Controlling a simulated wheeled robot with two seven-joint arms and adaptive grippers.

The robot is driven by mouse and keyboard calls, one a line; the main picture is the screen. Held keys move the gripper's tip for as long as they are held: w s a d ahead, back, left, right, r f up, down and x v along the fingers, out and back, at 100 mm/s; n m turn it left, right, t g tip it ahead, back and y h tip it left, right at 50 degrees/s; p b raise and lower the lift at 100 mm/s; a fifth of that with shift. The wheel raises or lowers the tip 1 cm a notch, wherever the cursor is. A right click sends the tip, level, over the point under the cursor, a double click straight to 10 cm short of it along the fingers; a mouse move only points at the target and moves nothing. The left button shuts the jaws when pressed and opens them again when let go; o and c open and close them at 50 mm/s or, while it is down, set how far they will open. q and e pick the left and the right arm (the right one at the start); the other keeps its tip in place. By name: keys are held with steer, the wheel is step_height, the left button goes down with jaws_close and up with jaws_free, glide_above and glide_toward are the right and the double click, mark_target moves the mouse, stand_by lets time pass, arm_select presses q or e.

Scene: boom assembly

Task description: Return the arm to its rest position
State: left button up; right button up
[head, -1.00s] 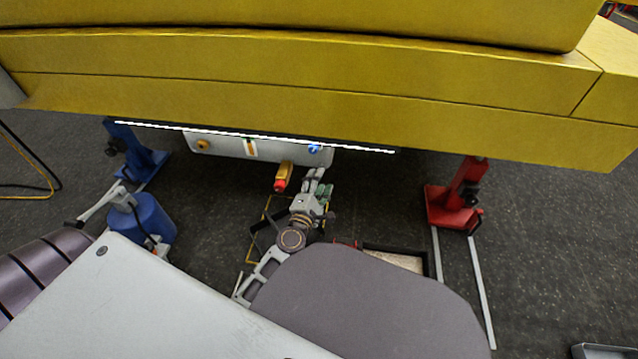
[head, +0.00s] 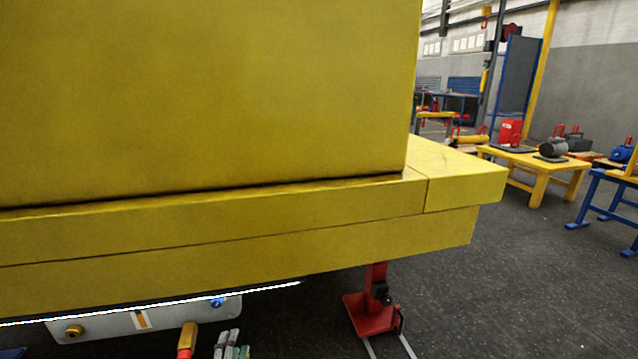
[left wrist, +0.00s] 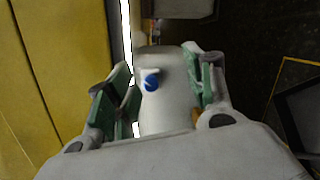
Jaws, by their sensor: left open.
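My left gripper (head: 232,346) shows only at the bottom edge of the head view, its grey and green fingers pointing up toward the boom. In the left wrist view its green-padded fingers (left wrist: 163,92) stand apart with nothing gripped. Beyond and between them is a white panel (left wrist: 165,110) with a blue knob (left wrist: 151,83). In the head view the same panel (head: 110,324) sits under the yellow boom (head: 250,225). The rest of my left arm is out of the head view. My right gripper is not in view.
A red stand (head: 375,312) is under the boom's right end. A yellow and red handle (head: 187,338) hangs near the panel. Yellow (head: 520,160) and blue (head: 605,190) workbenches stand at the right. The dark floor between boom and benches is clear.

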arm_select(q)
steer(key=s+d+f+m+g+h+p, duration=0.2)
steer(key=s+f+m+g+p, duration=0.35)
steer(key=s+m+p, duration=0.6)
steer(key=s+d+f+m+g+h+p, duration=0.15)
steer(key=s+f+m+g+p, duration=0.35)
steer(key=s+p, duration=0.75)
steer(key=s+a+r+m+g+y+p, duration=0.1)
steer(key=s+a+m+g+p, duration=0.2)
steer(key=s+p, duration=0.8)
steer(key=s+a+r+m+g+y+p, duration=0.1)
steer(key=s+m+p, duration=0.4)
steer(key=s+p, duration=0.5)
steer(key=s+a+r+g, duration=0.1)
steer(key=s+a+g, duration=0.1)
steer(key=s, duration=0.1)
steer(key=shift+r+p, duration=0.2)
steer(key=shift+p, duration=0.2)
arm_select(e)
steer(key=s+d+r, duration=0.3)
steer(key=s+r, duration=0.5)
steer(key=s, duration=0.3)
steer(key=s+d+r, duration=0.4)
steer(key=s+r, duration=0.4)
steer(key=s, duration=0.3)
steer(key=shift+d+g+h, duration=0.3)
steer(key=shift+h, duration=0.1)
arm_select(q)
steer(key=shift+s+a, duration=0.1)
steer(key=shift+a, duration=0.05)
